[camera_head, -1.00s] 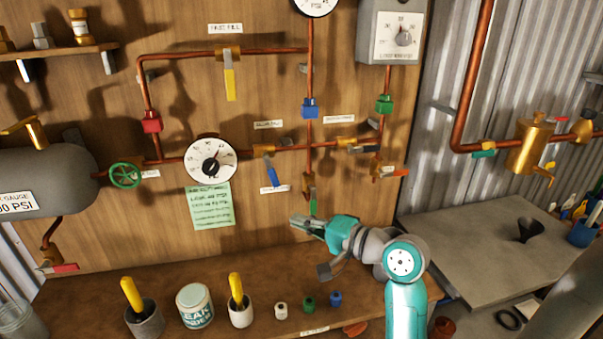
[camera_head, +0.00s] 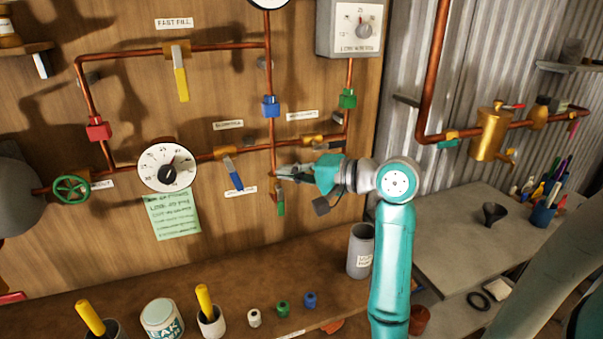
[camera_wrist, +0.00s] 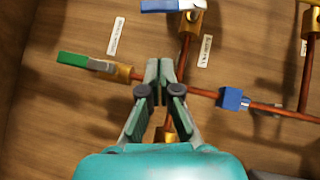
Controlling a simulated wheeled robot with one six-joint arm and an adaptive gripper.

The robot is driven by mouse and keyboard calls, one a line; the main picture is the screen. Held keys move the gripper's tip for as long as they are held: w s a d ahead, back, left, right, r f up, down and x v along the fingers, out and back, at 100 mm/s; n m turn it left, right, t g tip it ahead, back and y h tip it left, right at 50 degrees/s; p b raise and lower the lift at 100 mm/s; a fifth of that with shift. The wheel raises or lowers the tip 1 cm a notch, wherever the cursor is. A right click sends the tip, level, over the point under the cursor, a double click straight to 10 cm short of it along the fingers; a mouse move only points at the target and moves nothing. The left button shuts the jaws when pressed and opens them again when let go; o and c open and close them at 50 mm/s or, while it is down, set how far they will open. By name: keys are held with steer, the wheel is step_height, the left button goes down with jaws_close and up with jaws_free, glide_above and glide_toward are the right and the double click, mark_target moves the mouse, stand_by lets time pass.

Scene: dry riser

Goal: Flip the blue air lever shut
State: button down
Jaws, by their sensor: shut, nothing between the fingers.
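The blue lever (camera_head: 232,175) hangs down at a slant from a brass valve (camera_head: 224,152) on the horizontal copper pipe. In the wrist view the blue lever (camera_wrist: 172,5) shows at the top edge, partly cut off. My gripper (camera_head: 279,172) is shut and empty, in front of the vertical pipe to the right of the blue lever and apart from it. In the wrist view my gripper (camera_wrist: 158,65) has its fingertips together over the copper pipe, between the green lever (camera_wrist: 78,60) and a blue fitting (camera_wrist: 233,98).
The green-handled lever (camera_head: 281,202) hangs just below my fingers. A white gauge (camera_head: 167,165) and a yellow lever (camera_head: 182,83) are left of the blue lever. Below, the bench (camera_head: 120,280) holds cups and small caps; a grey cylinder (camera_head: 360,250) stands near my arm.

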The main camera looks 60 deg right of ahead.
mark_target(233, 174)
steer(key=w+a+f, duration=0.1)
steer(key=w+a, duration=0.3)
steer(key=w, duration=0.2)
steer(key=shift+w+f, duration=0.25)
steer(key=shift+f, duration=0.15)
steer(key=shift+a+f, duration=0.1)
steer(key=shift+w+a+f+m+t, duration=0.3)
steer(key=shift+w+a+f+m, duration=0.1)
steer(key=shift+a+f, duration=0.15)
steer(key=shift+d, duration=0.1)
